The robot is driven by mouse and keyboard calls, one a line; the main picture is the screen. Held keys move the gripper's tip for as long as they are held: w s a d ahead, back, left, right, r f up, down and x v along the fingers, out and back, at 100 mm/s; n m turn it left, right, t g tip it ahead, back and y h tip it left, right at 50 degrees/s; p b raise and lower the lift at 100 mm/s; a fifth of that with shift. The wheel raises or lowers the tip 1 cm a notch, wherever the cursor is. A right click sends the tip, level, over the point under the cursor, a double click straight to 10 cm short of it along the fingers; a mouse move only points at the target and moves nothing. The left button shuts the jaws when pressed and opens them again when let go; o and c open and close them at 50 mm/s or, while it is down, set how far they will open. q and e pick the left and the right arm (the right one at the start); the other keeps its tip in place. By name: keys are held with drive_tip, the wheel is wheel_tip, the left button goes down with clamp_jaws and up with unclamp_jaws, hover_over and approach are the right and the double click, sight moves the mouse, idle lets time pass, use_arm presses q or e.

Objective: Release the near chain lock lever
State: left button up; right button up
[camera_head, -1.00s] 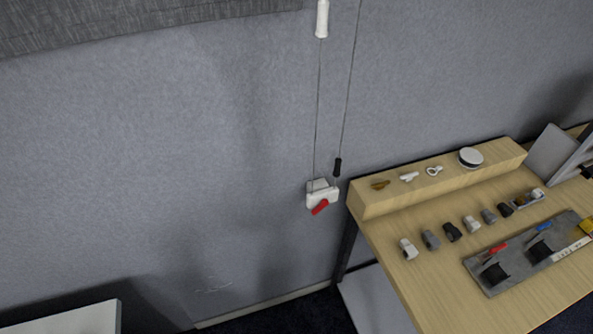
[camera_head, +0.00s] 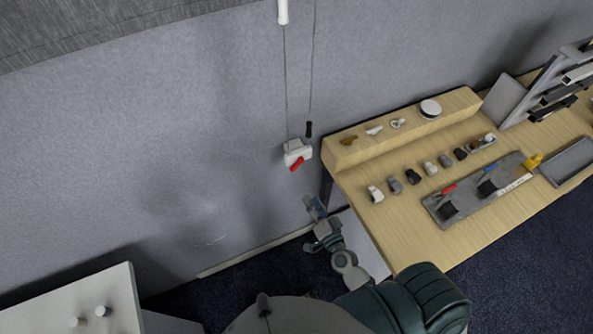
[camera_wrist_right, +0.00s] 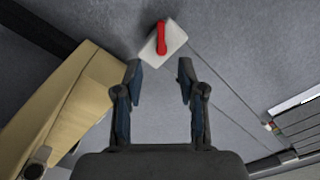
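A small white chain lock box (camera_head: 296,149) with a red lever (camera_head: 297,164) is on the grey wall panel, left of the wooden table. Two thin cords run up from around it. In the right wrist view the white box (camera_wrist_right: 166,52) and red lever (camera_wrist_right: 161,38) lie just beyond the fingertips. My right gripper (camera_head: 314,209) is below the box in the head view, apart from it. In the right wrist view its fingers (camera_wrist_right: 159,82) are spread with nothing between them. My left gripper is not in view.
The wooden table (camera_head: 400,225) holds a raised shelf (camera_head: 415,125), several small fittings and a grey plate (camera_head: 436,214) with red and blue levers. A white surface (camera_head: 75,300) stands at lower left. The wall between is clear.

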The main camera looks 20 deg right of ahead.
sight(297, 165)
drive_tip(key=w+p, duration=0.1)
drive_tip(key=w, duration=1.1)
drive_tip(key=shift+w+a, duration=0.35)
drive_tip(key=shift+a, duration=0.1)
clamp_jaws()
